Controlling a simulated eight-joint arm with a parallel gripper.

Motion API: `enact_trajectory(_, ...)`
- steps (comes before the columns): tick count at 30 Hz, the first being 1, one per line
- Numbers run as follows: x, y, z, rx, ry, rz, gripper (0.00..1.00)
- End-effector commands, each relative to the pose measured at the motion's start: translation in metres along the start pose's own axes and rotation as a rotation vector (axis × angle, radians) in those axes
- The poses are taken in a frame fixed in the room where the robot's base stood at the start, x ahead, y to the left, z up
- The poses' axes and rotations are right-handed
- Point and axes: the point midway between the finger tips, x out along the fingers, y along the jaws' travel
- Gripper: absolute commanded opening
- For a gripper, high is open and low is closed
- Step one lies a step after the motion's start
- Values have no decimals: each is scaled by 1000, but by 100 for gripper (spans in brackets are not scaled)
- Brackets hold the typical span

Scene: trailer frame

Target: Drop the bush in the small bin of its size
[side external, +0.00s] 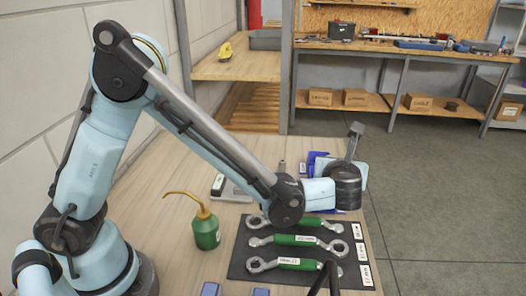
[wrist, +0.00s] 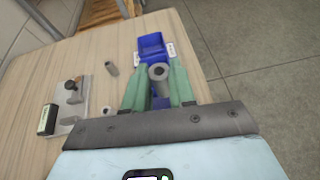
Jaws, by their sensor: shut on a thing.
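In the wrist view the green fingers of my gripper (wrist: 157,88) are shut on a grey ring-shaped bush (wrist: 158,72), its round hole facing the camera. Beyond it is a blue bin (wrist: 152,42) with white labels beside it. More blue (wrist: 161,103) shows between the fingers, partly hidden by the gripper. A blue bin (side external: 318,158) also shows in the side view, mostly behind my wrist. The fingers and the held bush are hidden there.
In the side view a green oil can (side external: 204,228) and a dark mat (side external: 238,262) with several green-handled wrenches are nearer the camera. The table's right edge is close to the bins.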

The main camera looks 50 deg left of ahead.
Motion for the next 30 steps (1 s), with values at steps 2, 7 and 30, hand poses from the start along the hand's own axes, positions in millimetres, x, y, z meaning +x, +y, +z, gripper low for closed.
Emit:
enact_trajectory(2, 3, 0, -8, 0, -1, 1, 0)
enact_trajectory(7, 8, 0, -18, -1, -1, 1, 0)
enact_trajectory(30, 9, 1, -21, -1, 0, 1, 54)
